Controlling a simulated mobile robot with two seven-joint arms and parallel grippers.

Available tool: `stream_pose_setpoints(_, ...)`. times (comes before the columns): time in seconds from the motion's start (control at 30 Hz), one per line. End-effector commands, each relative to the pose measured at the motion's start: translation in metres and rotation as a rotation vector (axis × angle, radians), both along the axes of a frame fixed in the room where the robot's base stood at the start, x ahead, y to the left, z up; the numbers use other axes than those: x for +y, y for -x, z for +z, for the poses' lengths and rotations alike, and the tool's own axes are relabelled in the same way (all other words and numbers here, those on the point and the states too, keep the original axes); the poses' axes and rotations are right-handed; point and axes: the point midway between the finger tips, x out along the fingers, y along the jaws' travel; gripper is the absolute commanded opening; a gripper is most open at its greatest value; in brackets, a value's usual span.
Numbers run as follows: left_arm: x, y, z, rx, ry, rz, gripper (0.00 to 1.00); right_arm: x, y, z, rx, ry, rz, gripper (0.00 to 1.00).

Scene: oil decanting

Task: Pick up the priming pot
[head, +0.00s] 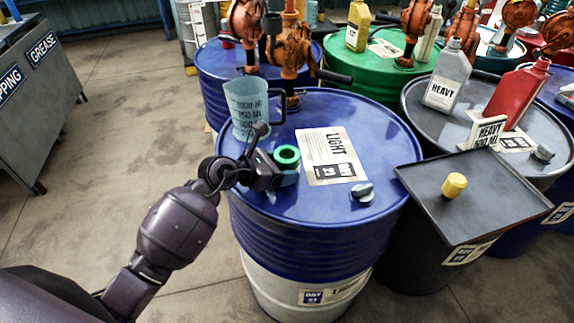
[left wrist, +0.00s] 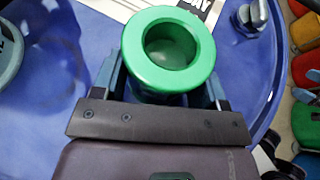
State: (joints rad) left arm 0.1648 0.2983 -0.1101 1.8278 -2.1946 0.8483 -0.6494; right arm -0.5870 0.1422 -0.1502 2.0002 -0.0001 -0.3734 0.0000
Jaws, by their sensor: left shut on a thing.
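A small green-rimmed pot (head: 286,155), which I take as the priming pot, is at the near left part of the blue drum's top. My left gripper (head: 280,175) reaches it from the left and is shut around its body. In the left wrist view the pot's thick green rim (left wrist: 193,73) faces up, upright and open, between the two blue fingers. Its base is hidden, so I cannot tell whether it touches the drum top. My right gripper is not in view.
The blue drum (head: 365,130) also bears a clear measuring jug (head: 245,103) just behind the gripper, a light label card (head: 328,154) and a grey cap (head: 362,191). A dark tray (head: 490,200) with a yellow cap (head: 454,185) is to the right. Orange pumps (head: 290,45) stand behind.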

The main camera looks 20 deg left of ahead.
Motion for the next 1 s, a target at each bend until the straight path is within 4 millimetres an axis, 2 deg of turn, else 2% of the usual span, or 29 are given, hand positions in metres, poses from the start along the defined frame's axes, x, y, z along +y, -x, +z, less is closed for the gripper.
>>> stream_pose_setpoints(0.03, 0.000, 0.000, 0.000, 0.000, 0.000, 0.000, 0.37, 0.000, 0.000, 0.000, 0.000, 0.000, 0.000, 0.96)
stream_pose_setpoints(0.07, 0.000, 0.000, 0.000, 0.000, 0.000, 0.000, 0.32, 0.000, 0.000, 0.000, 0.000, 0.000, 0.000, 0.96)
stream_pose_setpoints(0.33, 0.000, 0.000, 0.003, -0.002, 0.000, 0.001, 0.32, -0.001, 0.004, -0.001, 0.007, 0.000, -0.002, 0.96)
stream_pose_setpoints(0.47, 0.000, 0.000, 0.014, -0.005, 0.000, -0.002, 0.32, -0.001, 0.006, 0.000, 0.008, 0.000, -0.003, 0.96)
stream_pose_setpoints(0.67, 0.000, -0.001, 0.053, -0.010, -0.002, -0.002, 0.32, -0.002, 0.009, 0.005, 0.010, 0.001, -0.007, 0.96)
stream_pose_setpoints(1.0, 0.000, -0.001, 0.140, -0.011, -0.001, -0.001, 0.32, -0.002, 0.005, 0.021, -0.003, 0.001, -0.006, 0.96)
